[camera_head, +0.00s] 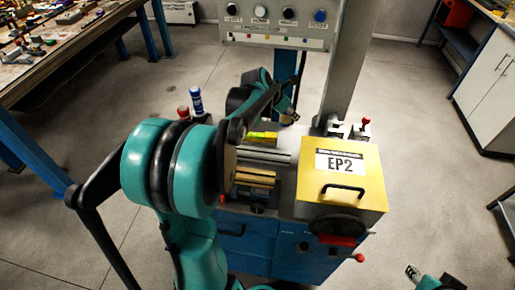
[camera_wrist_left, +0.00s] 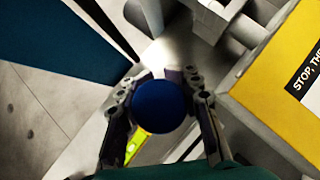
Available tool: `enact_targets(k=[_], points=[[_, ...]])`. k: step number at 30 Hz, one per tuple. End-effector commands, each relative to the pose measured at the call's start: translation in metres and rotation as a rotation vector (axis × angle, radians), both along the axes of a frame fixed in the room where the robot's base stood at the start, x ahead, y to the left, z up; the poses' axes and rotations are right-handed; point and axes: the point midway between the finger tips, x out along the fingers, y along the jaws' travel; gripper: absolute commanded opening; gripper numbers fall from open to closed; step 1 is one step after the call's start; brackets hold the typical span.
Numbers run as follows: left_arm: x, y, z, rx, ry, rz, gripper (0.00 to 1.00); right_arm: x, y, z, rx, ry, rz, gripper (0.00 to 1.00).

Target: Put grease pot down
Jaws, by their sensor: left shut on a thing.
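The grease pot shows as a round dark blue top (camera_wrist_left: 160,107) in the left wrist view. My left gripper (camera_wrist_left: 160,92) is shut on it, with one finger on each side. In the head view my left arm reaches over the machine, and its dark wrist hides most of the gripper (camera_head: 288,112) near the back of the machine top. The pot cannot be made out clearly there. Whether its base touches a surface cannot be told. Part of my right arm's end (camera_head: 414,272) shows at the lower right, over the floor; its finger opening is unclear.
A yellow cover marked EP2 (camera_head: 350,190) stands right of the gripper. A yellow-green bar (camera_wrist_left: 137,145) lies close below it. A blue can (camera_head: 196,101) and a red-topped item (camera_head: 183,113) stand at the machine's left. A control panel (camera_head: 275,22) rises behind.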

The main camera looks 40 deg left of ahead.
Motion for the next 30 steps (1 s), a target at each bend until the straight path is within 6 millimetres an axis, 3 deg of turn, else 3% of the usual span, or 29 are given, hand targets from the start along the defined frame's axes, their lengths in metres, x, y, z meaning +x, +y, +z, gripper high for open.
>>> enact_targets(k=[12,19,25,30], points=[[0.000,0.000,-0.066,0.000,0.000,0.000,0.00,0.000,0.000,-0.038,0.000,0.000,0.000,0.40],[0.000,0.000,-0.086,0.000,0.000,0.000,0.00,0.000,0.000,-0.045,0.000,0.000,0.000,0.40],[0.000,0.000,-0.114,0.000,0.000,0.000,0.00,0.000,0.000,-0.058,0.000,0.000,0.000,0.40],[0.000,0.000,-0.114,0.000,0.000,0.000,0.00,0.000,0.000,-0.057,0.000,0.000,0.000,0.40]])
